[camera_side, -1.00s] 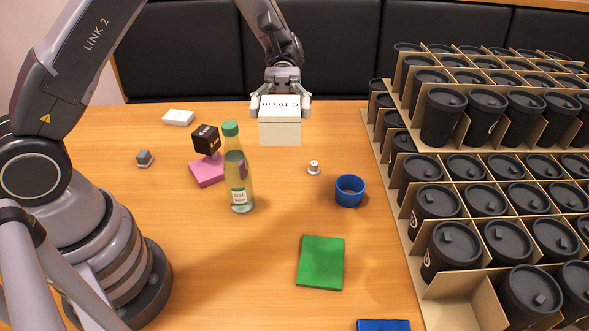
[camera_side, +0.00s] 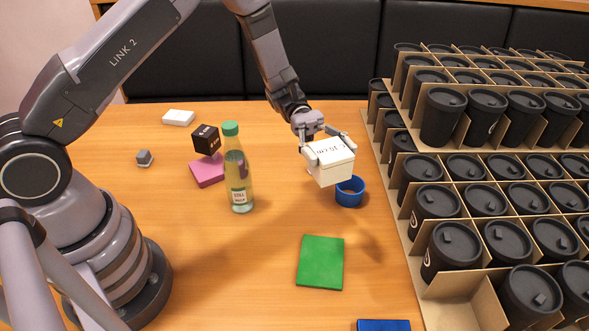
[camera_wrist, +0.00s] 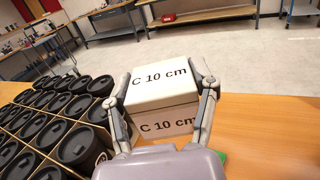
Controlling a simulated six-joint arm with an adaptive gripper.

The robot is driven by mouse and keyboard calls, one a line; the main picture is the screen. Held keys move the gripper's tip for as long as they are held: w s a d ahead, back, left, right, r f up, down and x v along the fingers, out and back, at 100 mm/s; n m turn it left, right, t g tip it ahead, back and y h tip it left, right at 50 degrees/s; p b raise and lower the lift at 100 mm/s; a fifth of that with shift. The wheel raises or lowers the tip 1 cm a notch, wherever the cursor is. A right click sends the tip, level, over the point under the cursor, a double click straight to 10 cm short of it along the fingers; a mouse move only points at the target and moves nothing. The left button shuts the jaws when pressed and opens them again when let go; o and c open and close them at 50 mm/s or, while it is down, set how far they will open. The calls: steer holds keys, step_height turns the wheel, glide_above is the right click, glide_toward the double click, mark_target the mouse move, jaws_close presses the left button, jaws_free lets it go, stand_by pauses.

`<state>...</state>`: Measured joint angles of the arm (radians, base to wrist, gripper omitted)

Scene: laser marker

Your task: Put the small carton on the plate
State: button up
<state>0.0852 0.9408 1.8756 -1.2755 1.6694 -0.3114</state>
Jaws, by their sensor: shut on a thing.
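A white carton (camera_side: 334,172) marked "10 cm" is held in the air by my gripper (camera_side: 328,146), tilted, above the table and partly in front of a blue ring. In the wrist view the carton (camera_wrist: 163,88) sits between both fingers and reads "C 10 cm". Flat square pieces that may be plates lie on the table: a green one (camera_side: 321,263) at front centre, a pink one (camera_side: 205,174) behind the bottle, and a blue one (camera_side: 384,325) cut by the bottom edge. The carton is clear of the green one. A black box (camera_side: 206,140) rests on the pink one.
A glass bottle (camera_side: 239,170) with a green cap stands left of the carton. The blue ring (camera_side: 349,195) is below it. Cardboard crates of black cups (camera_side: 445,117) fill the right. A white block (camera_side: 178,118) and grey piece (camera_side: 144,158) lie at left.

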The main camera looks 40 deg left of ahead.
mark_target(320, 247)
step_height(320, 247, down, 22)
steer(key=shift+r, duration=0.25)
steer(key=shift+f, duration=0.1)
steer(key=o, duration=1.2)
